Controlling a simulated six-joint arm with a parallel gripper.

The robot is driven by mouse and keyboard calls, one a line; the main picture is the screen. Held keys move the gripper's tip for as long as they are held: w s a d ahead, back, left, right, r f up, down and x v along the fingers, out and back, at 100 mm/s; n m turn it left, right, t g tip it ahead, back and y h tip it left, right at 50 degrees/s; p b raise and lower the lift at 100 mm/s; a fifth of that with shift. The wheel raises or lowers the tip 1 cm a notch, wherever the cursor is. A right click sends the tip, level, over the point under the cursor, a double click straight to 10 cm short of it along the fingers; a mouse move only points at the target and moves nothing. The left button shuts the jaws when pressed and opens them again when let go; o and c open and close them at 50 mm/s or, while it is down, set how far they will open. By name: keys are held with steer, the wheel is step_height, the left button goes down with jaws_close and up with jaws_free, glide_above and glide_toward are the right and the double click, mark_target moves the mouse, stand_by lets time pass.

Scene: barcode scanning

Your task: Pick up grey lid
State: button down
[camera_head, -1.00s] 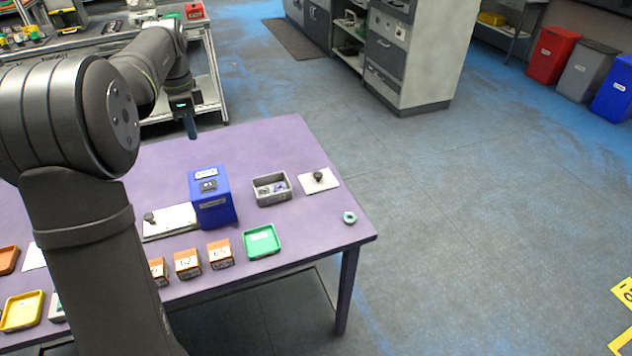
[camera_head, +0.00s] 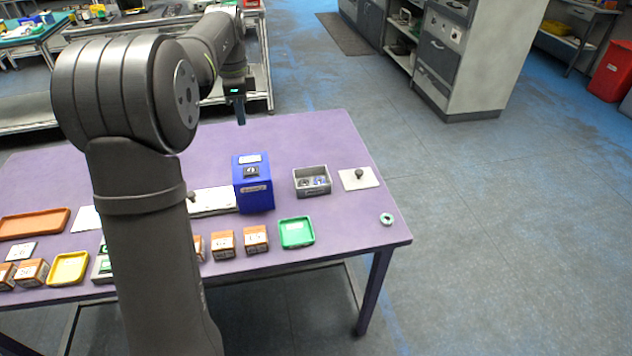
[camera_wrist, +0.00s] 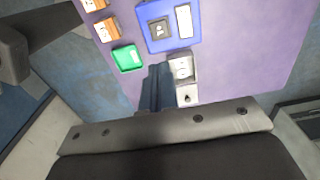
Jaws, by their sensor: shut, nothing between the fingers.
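A pale grey flat lid with a dark round knob (camera_head: 368,183) lies on the purple table, right of the grey bin. It also shows in the wrist view (camera_wrist: 193,101), partly visible beyond my fingers. A second pale plate with a dark knob (camera_head: 215,203) lies left of the blue box; I cannot tell which one is the grey lid. My gripper (camera_head: 241,121) is shut and empty, pointing down above the far part of the table, behind the blue box.
The blue box (camera_head: 254,195) stands between the second plate and the grey bin (camera_head: 312,190), which holds small parts. A green tray (camera_head: 296,233), orange-brown boxes (camera_head: 256,239) and a small green ring (camera_head: 387,219) lie nearer the front edge. The table's far side is clear.

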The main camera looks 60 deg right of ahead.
stand_by(0.4)
steer(key=c, duration=1.1)
jaws_free()
steer(key=n+h, duration=0.4)
steer(key=n, duration=0.5)
glide_toward(359, 171)
steer(key=x, duration=0.9)
steer(key=shift+a+f, duration=0.1)
steer(key=shift+f, duration=0.05)
